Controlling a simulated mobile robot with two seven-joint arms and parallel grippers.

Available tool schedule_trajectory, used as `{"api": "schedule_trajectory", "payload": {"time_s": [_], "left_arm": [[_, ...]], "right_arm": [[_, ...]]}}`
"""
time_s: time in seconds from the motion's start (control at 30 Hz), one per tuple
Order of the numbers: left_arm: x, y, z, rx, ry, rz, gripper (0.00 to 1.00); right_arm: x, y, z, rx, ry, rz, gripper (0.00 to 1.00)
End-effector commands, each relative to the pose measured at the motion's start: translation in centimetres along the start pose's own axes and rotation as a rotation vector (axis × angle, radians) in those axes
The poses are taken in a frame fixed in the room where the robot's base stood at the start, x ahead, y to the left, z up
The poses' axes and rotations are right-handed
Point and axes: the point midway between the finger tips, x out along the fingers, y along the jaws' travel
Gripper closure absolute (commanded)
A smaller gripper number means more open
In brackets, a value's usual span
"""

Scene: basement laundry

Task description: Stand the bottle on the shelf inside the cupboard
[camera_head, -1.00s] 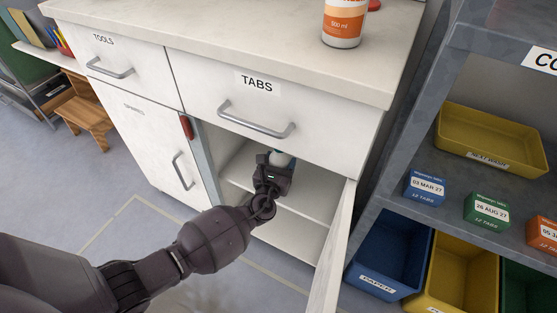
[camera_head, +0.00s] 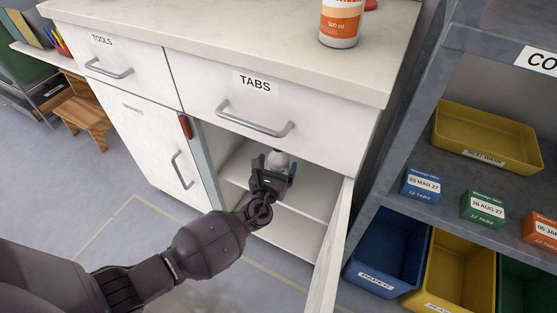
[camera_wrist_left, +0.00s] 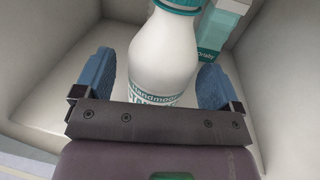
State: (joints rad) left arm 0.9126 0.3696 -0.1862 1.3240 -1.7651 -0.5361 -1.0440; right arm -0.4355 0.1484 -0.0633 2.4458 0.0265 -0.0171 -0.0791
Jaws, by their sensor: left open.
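The white bottle (camera_wrist_left: 163,60) with a teal cap and a teal-lettered label stands upright on the shelf (camera_head: 306,196) inside the open cupboard. In the head view only a small part of the bottle (camera_head: 279,158) shows beyond my left gripper (camera_head: 272,166). In the left wrist view the blue finger pads of my left gripper (camera_wrist_left: 155,84) are open, one on each side of the bottle, with a gap on both sides. The bottle's base is hidden behind the gripper body. My right gripper is not in view.
A teal and white carton (camera_wrist_left: 222,30) stands behind the bottle. The open cupboard door (camera_head: 331,250) stands to the right of my arm, and the TABS drawer (camera_head: 245,95) is above. An orange and white bottle (camera_head: 341,22) stands on the counter.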

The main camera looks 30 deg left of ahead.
Motion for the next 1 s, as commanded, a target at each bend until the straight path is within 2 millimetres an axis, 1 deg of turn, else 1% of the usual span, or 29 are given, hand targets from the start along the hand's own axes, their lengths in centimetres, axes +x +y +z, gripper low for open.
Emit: {"api": "schedule_trajectory", "payload": {"time_s": [0.07,0.3,0.5,0.7,1.0], "left_arm": [[-1.4,0.0,0.5,-0.002,-0.004,-0.001,0.11],[-5.9,0.0,0.4,-0.001,-0.004,-0.001,0.11],[-8.7,0.0,0.2,-0.002,-0.002,-0.001,0.11],[-9.9,0.0,0.2,-0.002,-0.002,-0.001,0.11],[-10.1,0.0,0.1,-0.001,-0.001,-0.001,0.11]], "right_arm": [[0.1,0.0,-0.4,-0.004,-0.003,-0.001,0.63],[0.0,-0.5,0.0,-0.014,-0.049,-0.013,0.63],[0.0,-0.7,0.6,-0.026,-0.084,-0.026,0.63],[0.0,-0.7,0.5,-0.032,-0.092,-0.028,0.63],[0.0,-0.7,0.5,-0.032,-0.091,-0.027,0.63]]}}
